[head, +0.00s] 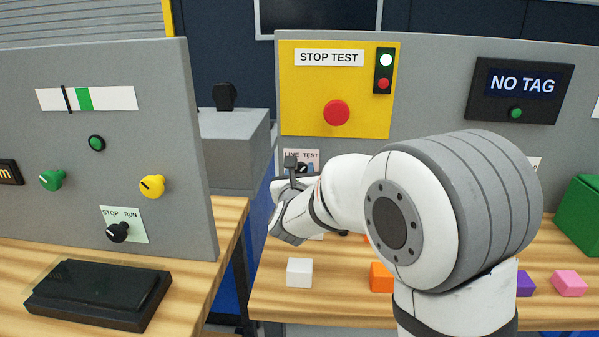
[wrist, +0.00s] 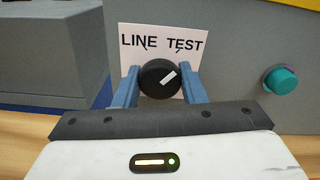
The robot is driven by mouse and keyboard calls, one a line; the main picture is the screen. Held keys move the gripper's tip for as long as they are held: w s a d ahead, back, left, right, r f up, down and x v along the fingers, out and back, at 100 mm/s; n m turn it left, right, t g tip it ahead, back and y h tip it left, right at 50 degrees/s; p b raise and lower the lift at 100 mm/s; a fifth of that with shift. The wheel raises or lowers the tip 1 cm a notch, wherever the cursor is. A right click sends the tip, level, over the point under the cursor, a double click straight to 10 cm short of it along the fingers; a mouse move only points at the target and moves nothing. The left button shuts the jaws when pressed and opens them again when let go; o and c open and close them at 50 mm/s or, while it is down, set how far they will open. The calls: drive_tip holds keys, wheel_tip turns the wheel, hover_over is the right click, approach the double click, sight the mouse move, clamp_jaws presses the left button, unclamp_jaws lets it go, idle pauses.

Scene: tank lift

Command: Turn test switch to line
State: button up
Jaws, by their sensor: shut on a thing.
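The test switch is a black round knob (wrist: 160,79) on a white plate (wrist: 133,37) marked LINE at left and TEST at right. Its white mark slants up and right, toward TEST. My gripper (wrist: 159,88) has one blue-grey finger on each side of the knob and is shut on it. In the head view the LINE TEST plate (head: 311,155) shows below the yellow panel. My gripper (head: 292,172) is in front of it there and partly hides the switch.
A teal button (wrist: 281,80) sits right of the switch. In the head view, a red stop button (head: 337,113) is above. A white cube (head: 299,272) and an orange cube (head: 381,277) stand on the wooden bench below my arm. A separate STOP RUN knob (head: 118,232) is on the left panel.

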drive_tip(key=shift+f+n+b, duration=0.1)
drive_tip(key=shift+n+b, duration=0.2)
drive_tip(key=shift+b, duration=0.2)
drive_tip(key=shift+f+n+b, duration=0.1)
drive_tip(key=shift+n+b, duration=0.9)
drive_tip(key=shift+b, duration=0.15)
drive_tip(key=n+b, duration=0.2)
drive_tip(key=n, duration=0.2)
drive_tip(key=shift+b, duration=0.35)
drive_tip(key=n, duration=0.5)
drive_tip(key=shift+r+b, duration=0.2)
drive_tip(key=shift+b, duration=0.15)
drive_tip(key=n, duration=0.4)
drive_tip(key=shift+n, duration=0.3)
drive_tip(key=o, duration=1)
drive_tip(key=shift+s+p, duration=0.1)
drive_tip(key=shift+p, duration=0.2)
